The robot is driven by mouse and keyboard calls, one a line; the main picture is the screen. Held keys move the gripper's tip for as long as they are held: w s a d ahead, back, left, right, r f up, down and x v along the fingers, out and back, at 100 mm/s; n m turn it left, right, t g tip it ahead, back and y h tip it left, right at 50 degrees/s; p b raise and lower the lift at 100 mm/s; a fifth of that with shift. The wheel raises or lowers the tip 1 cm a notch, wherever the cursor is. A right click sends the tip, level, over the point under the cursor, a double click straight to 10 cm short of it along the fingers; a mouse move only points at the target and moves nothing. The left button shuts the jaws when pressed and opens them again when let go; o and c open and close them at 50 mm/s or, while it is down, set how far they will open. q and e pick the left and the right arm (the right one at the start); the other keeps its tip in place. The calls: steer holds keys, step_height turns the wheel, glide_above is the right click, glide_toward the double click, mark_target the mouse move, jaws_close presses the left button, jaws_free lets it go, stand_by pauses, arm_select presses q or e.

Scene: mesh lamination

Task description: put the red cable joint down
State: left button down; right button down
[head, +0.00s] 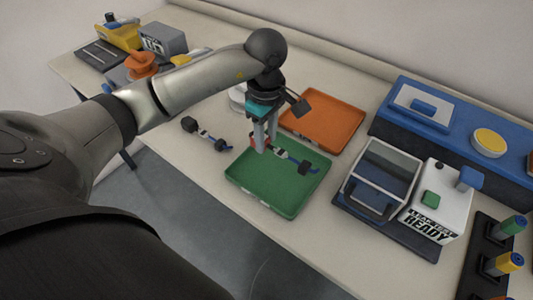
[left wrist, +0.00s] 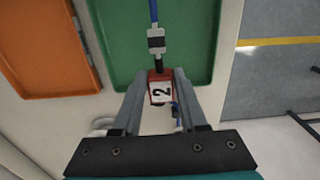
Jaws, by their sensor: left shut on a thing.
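My left gripper (head: 265,149) points down at the back left edge of the green tray (head: 262,195). It is shut on the red cable joint (head: 254,141), whose body is partly hidden by the fingers. In the left wrist view, the red cable joint (left wrist: 160,90) sits between the two fingers and shows a white label with a "2". A cable with a grey-white collar (left wrist: 156,42) and a blue length runs from it over the green tray (left wrist: 190,40). The cable's black end (head: 305,168) is over the tray's right part. I cannot tell whether the joint touches the tray. My right gripper is not in view.
Another cable (head: 206,135) with black ends lies on the table left of the green tray. An orange tray (head: 325,120) stands behind. A lidded box (head: 380,175) and a white leak tester (head: 437,200) stand to the right.

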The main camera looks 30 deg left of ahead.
mark_target(266, 149)
arm_select(q)
steer(key=shift+f+b, duration=0.4)
steer(key=shift+f, duration=2.4)
steer(key=c, duration=0.9)
jaws_free()
steer(key=shift+f, duration=0.15)
steer(key=o, duration=0.5)
steer(key=shift+c, duration=0.2)
steer(key=shift+r, duration=0.2)
step_height(266, 149, up, 11)
steer(key=shift+f+p, duration=0.15)
steer(key=shift+p, duration=0.75)
steer(key=shift+r, duration=0.65)
